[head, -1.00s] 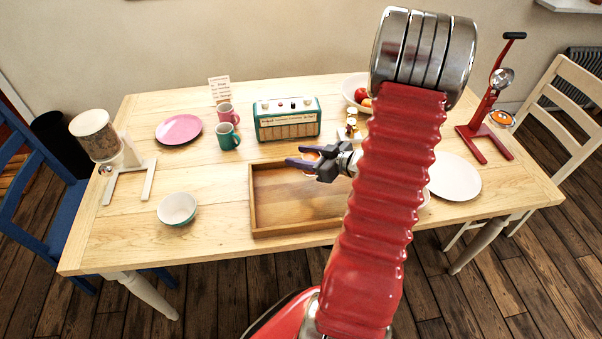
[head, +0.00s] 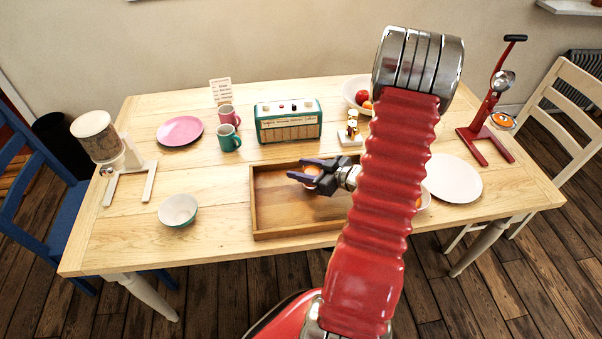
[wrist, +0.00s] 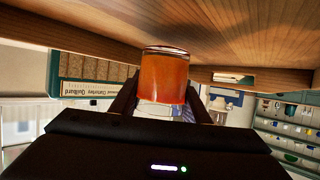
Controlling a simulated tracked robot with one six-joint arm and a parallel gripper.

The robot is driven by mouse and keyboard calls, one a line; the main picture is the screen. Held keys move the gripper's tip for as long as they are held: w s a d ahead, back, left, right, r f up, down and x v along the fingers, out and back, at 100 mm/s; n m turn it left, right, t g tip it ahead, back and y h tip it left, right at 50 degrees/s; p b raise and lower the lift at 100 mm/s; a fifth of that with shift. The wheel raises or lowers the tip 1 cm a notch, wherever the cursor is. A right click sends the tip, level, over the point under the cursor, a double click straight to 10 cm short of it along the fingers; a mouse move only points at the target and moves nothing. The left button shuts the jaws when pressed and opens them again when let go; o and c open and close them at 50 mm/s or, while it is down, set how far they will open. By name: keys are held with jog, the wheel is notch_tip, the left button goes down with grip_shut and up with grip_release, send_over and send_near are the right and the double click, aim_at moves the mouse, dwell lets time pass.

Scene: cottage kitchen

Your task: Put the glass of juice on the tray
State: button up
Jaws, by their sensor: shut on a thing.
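The glass of juice (wrist: 165,78) is orange and sits between my fingers in the wrist view, which shows the scene upside down. My gripper (head: 302,170) is shut on it. In the head view only a bit of orange shows between the jaws; the dark fingers hide the rest. The wooden tray (head: 254,208) lies at the front middle of the table, and my gripper is over its right half. The glass looks upright with its base close to the tray floor. I cannot tell whether it touches.
A green radio (head: 289,120) stands behind the tray. A bowl (head: 178,210) is to its left and a white plate (head: 453,178) to its right. Green (head: 228,139) and pink (head: 228,115) mugs stand behind left. The tray's left half is clear.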

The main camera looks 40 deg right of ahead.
jog(key=shift+f, duration=0.75)
jog(key=o, duration=1.2)
jog(key=shift+f, duration=0.1)
jog(key=v, duration=1.2)
